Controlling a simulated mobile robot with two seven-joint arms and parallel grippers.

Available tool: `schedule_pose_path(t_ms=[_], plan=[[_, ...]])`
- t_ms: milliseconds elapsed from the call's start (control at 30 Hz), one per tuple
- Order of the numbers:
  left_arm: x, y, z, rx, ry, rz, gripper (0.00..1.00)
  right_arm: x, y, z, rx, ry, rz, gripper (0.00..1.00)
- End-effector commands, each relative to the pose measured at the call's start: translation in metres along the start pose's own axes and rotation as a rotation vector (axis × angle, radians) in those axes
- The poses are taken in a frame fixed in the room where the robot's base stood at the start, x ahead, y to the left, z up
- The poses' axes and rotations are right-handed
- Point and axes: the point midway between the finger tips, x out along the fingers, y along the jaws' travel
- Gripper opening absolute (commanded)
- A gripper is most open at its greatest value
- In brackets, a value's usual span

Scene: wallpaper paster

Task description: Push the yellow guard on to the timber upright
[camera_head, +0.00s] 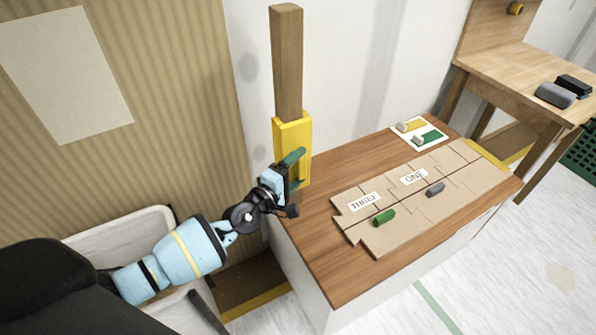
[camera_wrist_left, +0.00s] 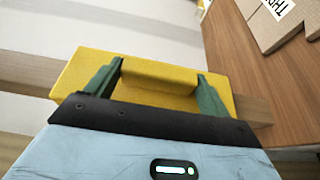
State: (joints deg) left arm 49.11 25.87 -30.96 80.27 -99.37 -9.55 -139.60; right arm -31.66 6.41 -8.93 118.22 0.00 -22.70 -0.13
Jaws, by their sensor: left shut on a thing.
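In the left wrist view, the upright (camera_wrist_left: 25,73) shows at both ends of the guard (camera_wrist_left: 82,72). My left gripper (camera_head: 296,169) is at the near side of the guard, toward its lower end. In the left wrist view, its green fingers (camera_wrist_left: 158,82) are shut on the guard's raised yellow grip. The guard's far side is hidden. My right gripper is not in view.
The bench top (camera_head: 330,270) holds jointed cardboard pieces with word labels, a green block (camera_head: 384,217) and a grey block (camera_head: 435,189). A white card (camera_head: 419,134) lies behind. A white tub (camera_head: 130,235) stands below my left arm. Another table (camera_head: 515,70) is at right.

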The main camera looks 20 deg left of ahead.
Motion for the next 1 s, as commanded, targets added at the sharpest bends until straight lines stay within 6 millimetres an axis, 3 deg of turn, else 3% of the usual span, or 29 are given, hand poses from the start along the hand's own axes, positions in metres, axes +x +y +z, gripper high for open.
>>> schedule_pose_path(t_ms=[267,300,433,1000], plan=[[0.002,0.0,-0.006,0.001,0.002,0.0,0.59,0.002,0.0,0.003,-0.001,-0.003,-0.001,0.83],[0.002,0.0,-0.006,0.001,0.002,0.0,0.84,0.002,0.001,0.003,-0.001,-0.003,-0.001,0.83],[0.002,0.0,-0.006,0.001,0.002,0.0,1.0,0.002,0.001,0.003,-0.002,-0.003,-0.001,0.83],[-0.001,0.001,0.004,-0.001,-0.001,-0.001,1.0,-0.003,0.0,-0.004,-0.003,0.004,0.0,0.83]])
